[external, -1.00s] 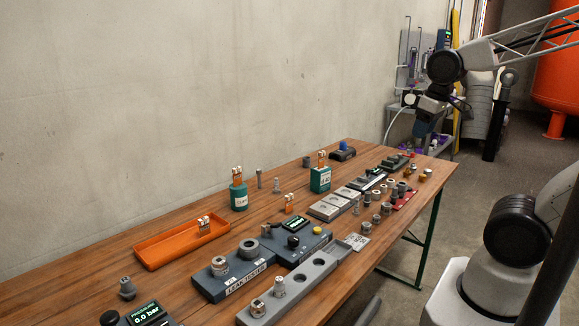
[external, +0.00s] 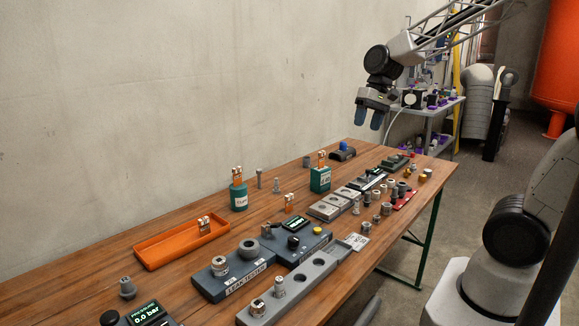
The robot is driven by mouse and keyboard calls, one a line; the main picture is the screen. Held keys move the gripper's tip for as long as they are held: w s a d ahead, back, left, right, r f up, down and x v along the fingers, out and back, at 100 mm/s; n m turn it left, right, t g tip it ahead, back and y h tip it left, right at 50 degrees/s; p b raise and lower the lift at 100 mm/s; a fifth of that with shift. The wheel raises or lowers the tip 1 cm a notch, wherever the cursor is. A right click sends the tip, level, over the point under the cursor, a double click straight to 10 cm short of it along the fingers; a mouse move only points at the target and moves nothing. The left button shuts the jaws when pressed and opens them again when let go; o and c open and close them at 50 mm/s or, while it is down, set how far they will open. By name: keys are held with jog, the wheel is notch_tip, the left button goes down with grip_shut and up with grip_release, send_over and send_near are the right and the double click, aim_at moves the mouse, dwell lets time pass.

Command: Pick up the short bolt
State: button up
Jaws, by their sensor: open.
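My gripper (external: 369,118) is open and empty. It hangs above the far end of the wooden table (external: 200,245), with its two blue fingertips pointing down and apart. Two slim grey bolt-like pieces stand upright near the table's wall side: one (external: 259,178) at left and one (external: 276,185) to its right. A squat grey piece (external: 307,161) stands farther back. The parts are too small to tell surely which is the short bolt. My gripper is well above all of them and touches nothing.
An orange tray (external: 150,258) lies at the left. Green containers (external: 239,198) (external: 320,180) stand near the bolt-like pieces. A blue-grey leak tester (external: 215,285) and a long grey block (external: 318,270) fill the front. A concrete wall (external: 150,100) runs behind.

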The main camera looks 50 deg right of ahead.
jog(key=w+a+f+m+y, duration=0.1)
jog(key=w+f+m+y, duration=0.55)
jog(key=w, duration=1.05)
jog(key=w+f+m+y, duration=0.1)
jog(key=w+f+m, duration=0.3)
jog(key=w+f, duration=0.85)
jog(key=m+t+y, duration=0.2)
jog(key=m, duration=0.3)
send_near(259, 179)
jog(key=w+a+r, duration=0.1)
jog(key=a+r, duration=0.1)
jog(key=a, duration=0.1)
jog(key=shift+a, duration=0.1)
jog(key=shift+x, duration=1.2)
jog(key=shift+x, duration=2.65)
jog(key=shift+w, duration=0.15)
